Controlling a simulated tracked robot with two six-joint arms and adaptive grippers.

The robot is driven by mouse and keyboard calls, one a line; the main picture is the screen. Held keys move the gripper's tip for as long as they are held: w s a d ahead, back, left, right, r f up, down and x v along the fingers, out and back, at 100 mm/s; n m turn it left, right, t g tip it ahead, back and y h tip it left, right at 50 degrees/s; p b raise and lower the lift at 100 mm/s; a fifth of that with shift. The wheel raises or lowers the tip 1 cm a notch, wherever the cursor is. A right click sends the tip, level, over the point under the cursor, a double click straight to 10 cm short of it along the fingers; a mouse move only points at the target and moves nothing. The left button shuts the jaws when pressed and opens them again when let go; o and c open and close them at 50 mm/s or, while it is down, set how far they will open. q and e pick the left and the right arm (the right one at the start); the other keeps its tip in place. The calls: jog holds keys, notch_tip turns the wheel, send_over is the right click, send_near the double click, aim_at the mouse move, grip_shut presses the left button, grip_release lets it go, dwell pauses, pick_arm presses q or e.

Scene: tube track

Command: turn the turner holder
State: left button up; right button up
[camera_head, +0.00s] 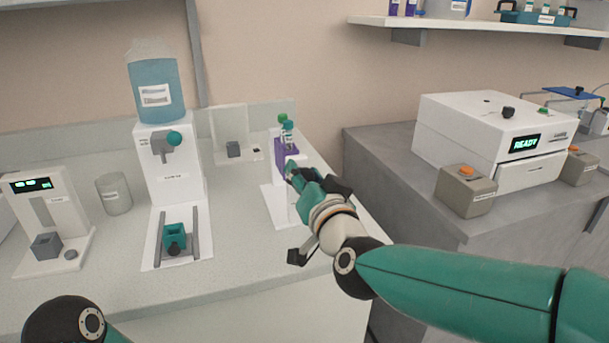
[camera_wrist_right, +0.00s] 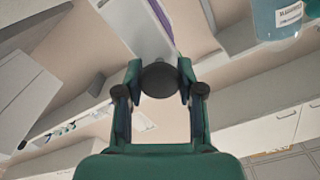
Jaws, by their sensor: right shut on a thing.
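The turner is a white stand (camera_head: 279,205) with a purple holder (camera_head: 285,147) near its top, toward the right end of the left bench. Tubes with green caps (camera_head: 285,121) stand upright in the holder. My right gripper (camera_head: 291,174) is at the front of the turner, just below the holder. In the right wrist view, my right gripper (camera_wrist_right: 160,76) is shut on a dark round knob (camera_wrist_right: 160,80), with one finger on each side. The knob is hidden by the gripper in the head view. My left gripper is not in view.
A dispenser with a blue tank (camera_head: 157,90) and a teal cup (camera_head: 175,236) in its base stands left of the turner. A small display device (camera_head: 42,215) and a grey cylinder (camera_head: 114,194) are further left. A white "READY" machine (camera_head: 480,135) is on the right bench.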

jog(key=o, duration=1.1)
jog(key=shift+a+f, duration=0.1)
jog(key=shift+f, duration=0.3)
jog(key=shift+o, duration=0.2)
jog(key=shift+r, duration=0.15)
jog(key=v, duration=1.2)
